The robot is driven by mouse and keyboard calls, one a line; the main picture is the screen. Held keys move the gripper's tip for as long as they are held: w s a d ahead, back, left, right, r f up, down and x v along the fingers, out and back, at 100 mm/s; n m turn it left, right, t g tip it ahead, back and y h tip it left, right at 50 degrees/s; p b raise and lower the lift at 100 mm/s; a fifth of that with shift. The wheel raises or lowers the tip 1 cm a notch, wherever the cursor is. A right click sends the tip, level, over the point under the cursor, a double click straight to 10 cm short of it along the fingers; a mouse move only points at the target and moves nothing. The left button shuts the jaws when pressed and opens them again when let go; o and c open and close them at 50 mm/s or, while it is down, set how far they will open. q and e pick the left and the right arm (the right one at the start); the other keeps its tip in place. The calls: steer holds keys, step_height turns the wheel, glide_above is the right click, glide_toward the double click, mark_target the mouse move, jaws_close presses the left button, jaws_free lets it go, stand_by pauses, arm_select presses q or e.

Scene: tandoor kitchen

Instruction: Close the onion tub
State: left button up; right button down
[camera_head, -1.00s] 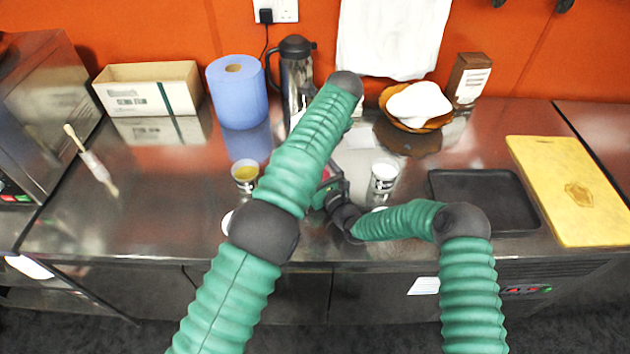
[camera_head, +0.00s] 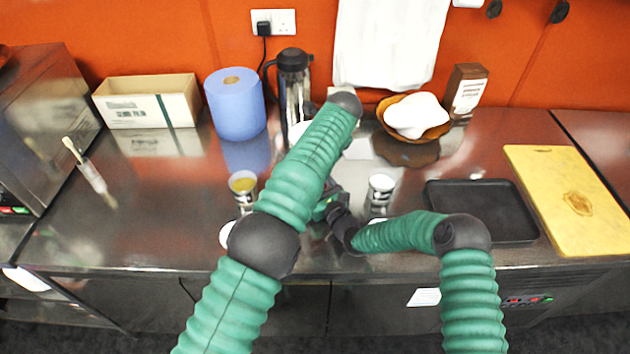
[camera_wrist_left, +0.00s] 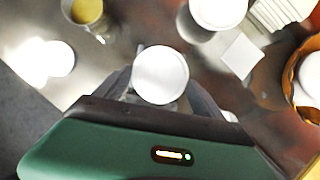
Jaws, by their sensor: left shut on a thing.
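A labelled tub (camera_head: 380,190) with a white top, which I take for the onion tub, stands right of the left forearm; I cannot tell whether its top is a lid or contents. A tub with yellow contents (camera_head: 243,186) stands open on the left; it also shows in the left wrist view (camera_wrist_left: 88,10). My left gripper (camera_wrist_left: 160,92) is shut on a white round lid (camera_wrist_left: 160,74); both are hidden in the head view. Another white disc (camera_head: 227,234) lies near the front edge, also in the wrist view (camera_wrist_left: 58,58). My right gripper (camera_head: 325,205) is partly hidden behind the left forearm.
A flask (camera_head: 291,80), blue paper roll (camera_head: 236,105) and open carton (camera_head: 150,102) stand at the back left. A black tray (camera_head: 480,208) and yellow board (camera_head: 570,200) lie right.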

arm_select(q)
step_height(320, 180, down, 3)
steer(key=shift+s+d+f, duration=0.1)
steer(key=shift+d, duration=0.05)
steer(key=shift+f, duration=0.1)
stand_by(0.3)
steer(key=shift+f, duration=0.8)
steer(key=shift+a+f, duration=0.2)
steer(key=shift+f, duration=0.7)
stand_by(0.3)
steer(key=shift+r, duration=0.15)
steer(key=shift+r, duration=0.35)
steer(key=shift+d+r, duration=0.1)
steer(key=shift+r, duration=0.2)
stand_by(0.4)
